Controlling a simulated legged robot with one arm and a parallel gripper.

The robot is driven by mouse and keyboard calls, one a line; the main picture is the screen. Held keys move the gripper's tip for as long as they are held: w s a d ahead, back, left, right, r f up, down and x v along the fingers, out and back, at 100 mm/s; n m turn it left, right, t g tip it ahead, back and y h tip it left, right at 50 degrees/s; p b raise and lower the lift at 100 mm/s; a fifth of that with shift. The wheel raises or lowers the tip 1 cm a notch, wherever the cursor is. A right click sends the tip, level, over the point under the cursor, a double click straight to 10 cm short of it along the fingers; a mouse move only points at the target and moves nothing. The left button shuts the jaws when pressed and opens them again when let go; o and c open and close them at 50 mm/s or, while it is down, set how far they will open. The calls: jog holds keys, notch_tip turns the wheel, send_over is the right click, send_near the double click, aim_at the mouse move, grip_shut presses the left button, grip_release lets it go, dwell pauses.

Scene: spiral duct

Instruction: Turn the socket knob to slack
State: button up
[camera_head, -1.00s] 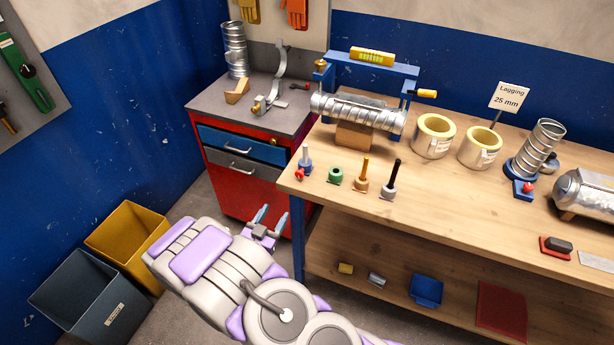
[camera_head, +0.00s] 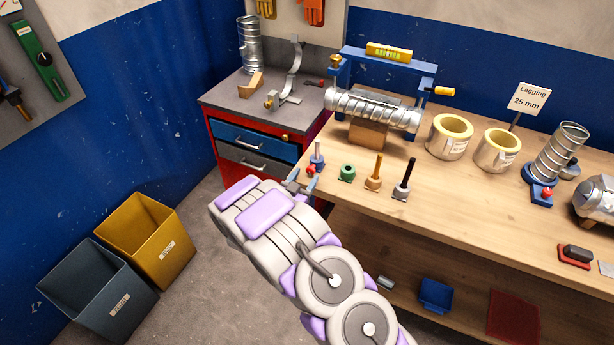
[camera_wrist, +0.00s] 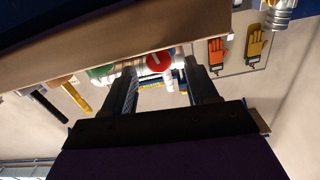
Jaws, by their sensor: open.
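A red knob (camera_head: 311,170) sits on the front of a small blue socket (camera_head: 317,160) with a grey pin, at the bench's left front corner. In the wrist view the red knob (camera_wrist: 160,62) is a round disc with a pale slanted line across it. No slack marking is legible. My gripper (camera_head: 301,184) is open, just left of and below the knob, by the bench corner. In the wrist view its two fingers (camera_wrist: 163,82) stand apart with nothing between them, and the knob appears beyond, between their tips. I cannot tell whether they touch it.
The wooden bench (camera_head: 450,205) has its front edge close to my gripper. A red drawer cabinet (camera_head: 222,152) stands behind. Yellow (camera_head: 150,240) and grey bins stand left.

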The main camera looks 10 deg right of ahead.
aim_at(312, 169)
jog(key=shift+x, duration=1.2)
jog(key=c, duration=1.1)
